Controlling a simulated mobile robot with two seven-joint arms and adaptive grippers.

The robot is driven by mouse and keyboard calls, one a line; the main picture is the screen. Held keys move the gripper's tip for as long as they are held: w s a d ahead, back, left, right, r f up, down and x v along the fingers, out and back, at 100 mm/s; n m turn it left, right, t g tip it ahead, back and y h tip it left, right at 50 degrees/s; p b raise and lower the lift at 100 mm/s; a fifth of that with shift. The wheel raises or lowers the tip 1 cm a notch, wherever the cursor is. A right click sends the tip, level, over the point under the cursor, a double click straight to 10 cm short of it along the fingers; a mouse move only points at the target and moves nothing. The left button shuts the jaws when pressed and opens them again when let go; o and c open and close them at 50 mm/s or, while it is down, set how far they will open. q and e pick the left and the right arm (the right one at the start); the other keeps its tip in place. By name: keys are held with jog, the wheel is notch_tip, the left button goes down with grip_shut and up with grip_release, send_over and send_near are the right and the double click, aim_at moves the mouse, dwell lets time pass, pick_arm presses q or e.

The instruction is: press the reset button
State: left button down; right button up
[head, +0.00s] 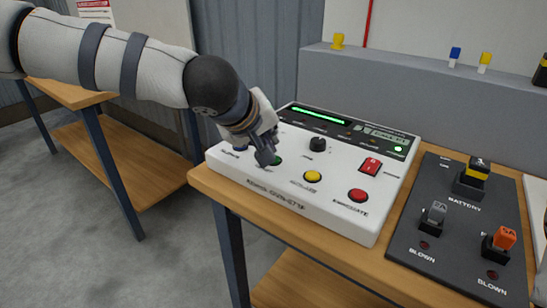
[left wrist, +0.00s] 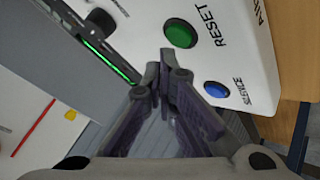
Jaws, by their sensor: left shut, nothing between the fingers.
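The reset button is the green round button on the white control panel (head: 255,184). In the head view the green button (head: 277,160) is partly covered by my left gripper (head: 266,160). In the left wrist view the green button (left wrist: 180,32), labelled RESET, shows whole, just beyond the fingertips. My left gripper (left wrist: 167,62) is shut and empty, its fingertips together over the panel near the button. I cannot tell whether they touch the panel. The blue SILENCE button (left wrist: 216,89) lies beside the reset button; in the head view it is mostly hidden. My right gripper is not in view.
The panel also has a yellow button (head: 313,176), a red button (head: 357,195), a black knob (head: 317,144) and a red switch (head: 370,165). A dark fuse board (head: 440,260) lies to the right on the wooden table (head: 318,238). A grey ledge (head: 400,92) stands behind.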

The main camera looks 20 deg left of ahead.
pick_arm(q)
jog(key=shift+r, duration=2.55)
jog(key=shift+f, duration=0.1)
